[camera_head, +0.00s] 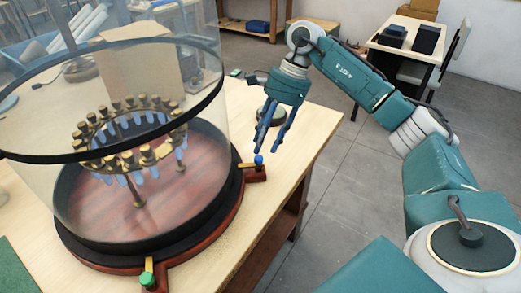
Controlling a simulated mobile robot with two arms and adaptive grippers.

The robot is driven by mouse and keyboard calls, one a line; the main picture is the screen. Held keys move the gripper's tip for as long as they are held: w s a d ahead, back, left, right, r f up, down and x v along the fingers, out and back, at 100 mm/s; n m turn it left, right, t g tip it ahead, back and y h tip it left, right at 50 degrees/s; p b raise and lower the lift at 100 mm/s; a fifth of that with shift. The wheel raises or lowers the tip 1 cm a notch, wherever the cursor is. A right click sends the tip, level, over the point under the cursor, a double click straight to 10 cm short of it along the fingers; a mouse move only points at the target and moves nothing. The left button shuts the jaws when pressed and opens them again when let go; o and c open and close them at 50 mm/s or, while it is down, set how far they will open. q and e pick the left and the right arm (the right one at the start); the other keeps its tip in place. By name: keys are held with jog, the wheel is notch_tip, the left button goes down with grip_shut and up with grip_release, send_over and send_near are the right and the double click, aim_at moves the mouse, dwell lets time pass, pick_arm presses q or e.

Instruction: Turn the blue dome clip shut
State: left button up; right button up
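The blue dome clip (258,161) is a blue knob with a brass strip on a small red-brown block, at the right side of the round base (185,255). Its brass strip points toward the clear dome (215,125), which has a black band around it and stands on the base. A green clip (148,281) with a similar brass strip is at the front of the base. My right gripper (271,146) points down just above and right of the blue knob, its two blue fingers parted and empty. My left gripper is out of view.
Inside the dome is a ring-shaped lamp frame (135,125) with several brass sockets and blue bulbs. A round dark object stands on the wooden table (313,120) behind my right gripper. A cardboard box is seen through the dome. The table's right edge is close.

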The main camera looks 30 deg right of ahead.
jog(key=v, duration=0.8)
jog(key=shift+a, duration=0.15)
